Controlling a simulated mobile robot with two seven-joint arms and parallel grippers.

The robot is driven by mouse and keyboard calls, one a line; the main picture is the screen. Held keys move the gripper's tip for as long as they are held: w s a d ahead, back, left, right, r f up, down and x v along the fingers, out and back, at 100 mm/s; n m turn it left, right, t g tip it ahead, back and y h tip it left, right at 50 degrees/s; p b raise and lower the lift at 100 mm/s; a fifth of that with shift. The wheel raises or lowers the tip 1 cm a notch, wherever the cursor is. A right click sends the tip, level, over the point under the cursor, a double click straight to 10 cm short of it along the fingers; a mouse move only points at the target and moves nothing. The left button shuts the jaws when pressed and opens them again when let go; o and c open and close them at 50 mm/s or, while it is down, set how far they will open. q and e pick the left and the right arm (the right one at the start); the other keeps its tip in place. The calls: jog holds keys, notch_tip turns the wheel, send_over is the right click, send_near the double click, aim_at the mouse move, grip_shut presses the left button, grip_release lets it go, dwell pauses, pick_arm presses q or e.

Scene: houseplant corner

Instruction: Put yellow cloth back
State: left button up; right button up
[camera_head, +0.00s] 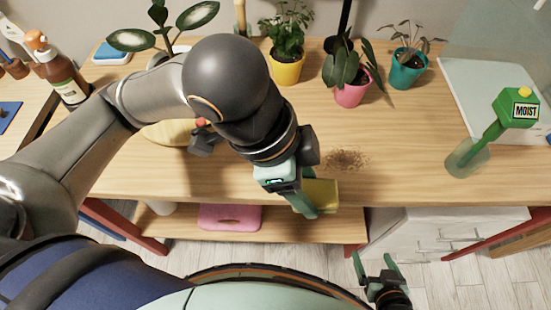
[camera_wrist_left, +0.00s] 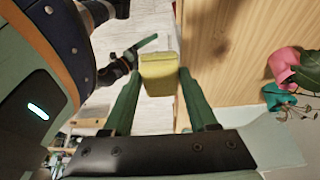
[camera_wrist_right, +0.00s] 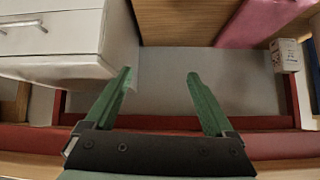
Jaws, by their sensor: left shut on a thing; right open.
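The yellow cloth (camera_head: 322,194) is a folded block at the front edge of the wooden table (camera_head: 410,165). My left gripper (camera_head: 305,208) is shut on it; the gripper and arm partly cover it in the head view. In the left wrist view the cloth (camera_wrist_left: 159,76) sits between the two green fingertips (camera_wrist_left: 160,80), beside the table edge. My right gripper (camera_head: 374,262) is low, in front of the table, open and empty. Its spread fingers also show in the right wrist view (camera_wrist_right: 160,80).
Dark soil (camera_head: 347,160) lies scattered on the table just behind the cloth. Pink (camera_head: 352,93), yellow (camera_head: 287,71) and teal (camera_head: 406,75) pots stand at the back. A pink item (camera_head: 230,217) lies on the lower shelf, beside white drawers (camera_head: 440,228).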

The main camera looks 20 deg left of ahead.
pick_arm(q)
jog(key=w+a+f+b, duration=0.2)
jog(key=w+a+f, duration=0.6)
jog(key=shift+w+b, duration=0.15)
jog(key=shift+b, duration=0.15)
jog(key=shift+w+a+f, duration=0.45)
jog(key=shift+f, duration=0.15)
notch_tip(320, 180, down, 3)
jog(key=shift+w+a+f+b, duration=0.1)
jog(key=shift+a+f+b, duration=0.1)
jog(key=shift+b, duration=0.35)
jog(key=shift+d+f, duration=0.1)
pick_arm(e)
jog(key=f, duration=0.1)
jog(key=a, duration=0.1)
jog(key=f, duration=0.1)
jog(key=shift+w+a+f, duration=0.3)
jog(key=shift+f, duration=0.05)
pick_arm(q)
jog(key=o, duration=1.3)
pick_arm(e)
jog(key=shift+s+d, duration=0.15)
jog(key=shift+s, duration=0.05)
jog(key=shift+f, duration=0.1)
